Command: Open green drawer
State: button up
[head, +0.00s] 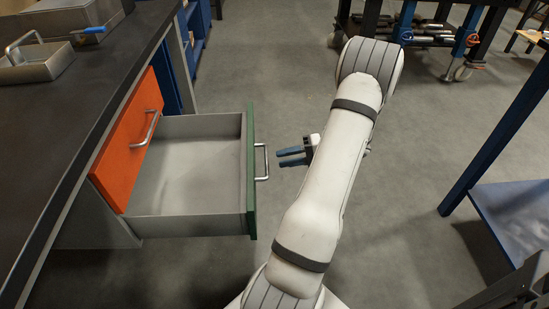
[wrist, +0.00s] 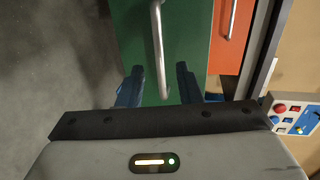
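The green drawer (head: 251,190) is pulled far out of the bench in the head view, and its grey inside looks empty. Its silver bar handle (head: 266,162) is on the green front. My gripper (head: 290,157) is just right of the handle, with its blue fingers pointing at it and a small gap between. In the wrist view the fingers are apart, and the handle (wrist: 158,50) shows ahead in the space between them, against the green front (wrist: 190,40). The gripper looks open and holds nothing.
An orange drawer (head: 130,140) with a silver handle is above and behind the open drawer. The dark bench top (head: 70,130) carries grey metal trays. A blue-legged table (head: 515,210) stands at the right and a dark cart at the back. Grey floor (head: 260,60) lies clear between.

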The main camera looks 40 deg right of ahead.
jog(key=v, duration=0.3)
dwell(0.5)
jog(key=w+a+r+n+g+h+p, duration=0.35)
jog(key=a+r+g+p, duration=0.75)
jog(key=a+r, duration=0.85)
jog(key=s+a+r+n+t+h+p, duration=0.1)
jog(key=s+a+r+h+p, duration=0.1)
jog(key=a+r+p, duration=0.3)
jog(key=s+a+r+n+t+h+p, duration=0.1)
jog(key=s+a+r+n+h+p, duration=0.1)
jog(key=r+p, duration=0.5)
jog(key=s+a+r+n+t+h+p, duration=0.1)
jog(key=a+r+h+p, duration=0.3)
jog(key=r, duration=1)
jog(key=s+a+p, duration=0.1)
jog(key=a+p, duration=0.1)
jog(key=a, duration=0.1)
jog(key=shift+s+a+t, duration=0.3)
jog(key=shift+s, duration=0.05)
